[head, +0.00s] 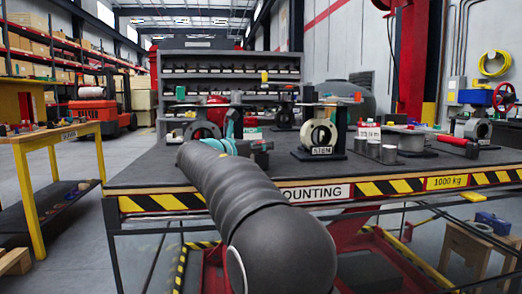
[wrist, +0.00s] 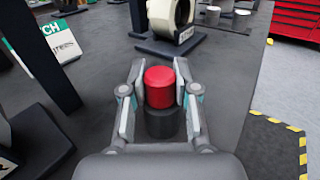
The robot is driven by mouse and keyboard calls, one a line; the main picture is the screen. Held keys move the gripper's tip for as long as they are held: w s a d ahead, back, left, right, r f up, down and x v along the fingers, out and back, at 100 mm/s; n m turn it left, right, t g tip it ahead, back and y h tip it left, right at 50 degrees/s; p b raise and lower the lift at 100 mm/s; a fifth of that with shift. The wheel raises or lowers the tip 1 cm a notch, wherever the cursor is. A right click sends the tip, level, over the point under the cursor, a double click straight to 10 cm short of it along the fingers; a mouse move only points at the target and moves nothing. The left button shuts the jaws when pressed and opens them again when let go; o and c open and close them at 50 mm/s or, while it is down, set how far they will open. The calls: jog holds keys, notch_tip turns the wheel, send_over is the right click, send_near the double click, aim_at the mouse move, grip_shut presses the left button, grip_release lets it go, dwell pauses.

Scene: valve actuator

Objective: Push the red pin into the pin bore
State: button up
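The red pin (wrist: 159,87) is in the wrist view, with a red head above a dark grey cylindrical part (wrist: 161,123). My gripper (wrist: 160,78) has one finger on each side of the red head and appears closed on it. In the head view my gripper (head: 258,146) is small and dark at the end of my arm, over the workbench; the pin is hard to make out there. A pale ring-shaped valve body (head: 321,134) stands on a dark base marked STEM. It also shows ahead of my gripper in the wrist view (wrist: 182,16). I cannot identify the pin bore.
The dark workbench (head: 150,178) has a striped front edge. Bench surface right of the gripper is clear.

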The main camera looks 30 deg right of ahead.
grip_shut()
jog(key=shift+r, duration=0.15)
